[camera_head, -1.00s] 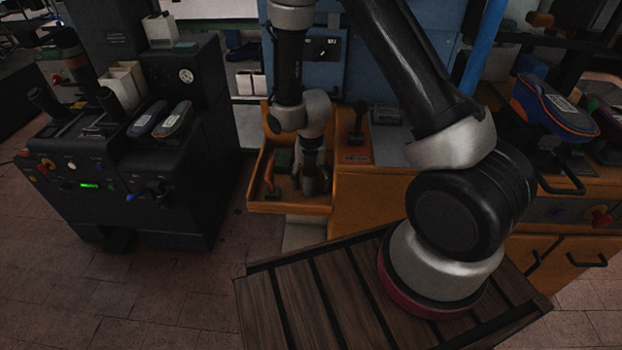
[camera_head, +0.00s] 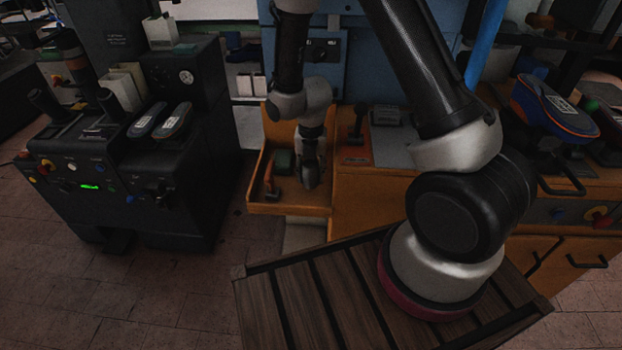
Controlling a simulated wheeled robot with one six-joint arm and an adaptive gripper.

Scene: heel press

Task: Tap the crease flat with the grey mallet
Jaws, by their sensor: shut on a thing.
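My gripper (camera_head: 309,178) points down into the right part of the orange tray (camera_head: 290,209). It is shut on a small greyish thing low in the tray, which I take for the grey mallet; my fingers mostly hide it and its shape is unclear. A blue and orange shoe (camera_head: 553,106) with a white label sits sole-up on the bench at the right, well apart from my gripper. I cannot make out a crease on it.
An orange-handled tool (camera_head: 270,180) and a green item (camera_head: 284,160) lie in the tray left of my gripper. A dark lever (camera_head: 358,120) and a grey plate (camera_head: 393,146) are right of the tray. A black machine (camera_head: 150,160) bearing two shoe-shaped pieces stands left, across open floor.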

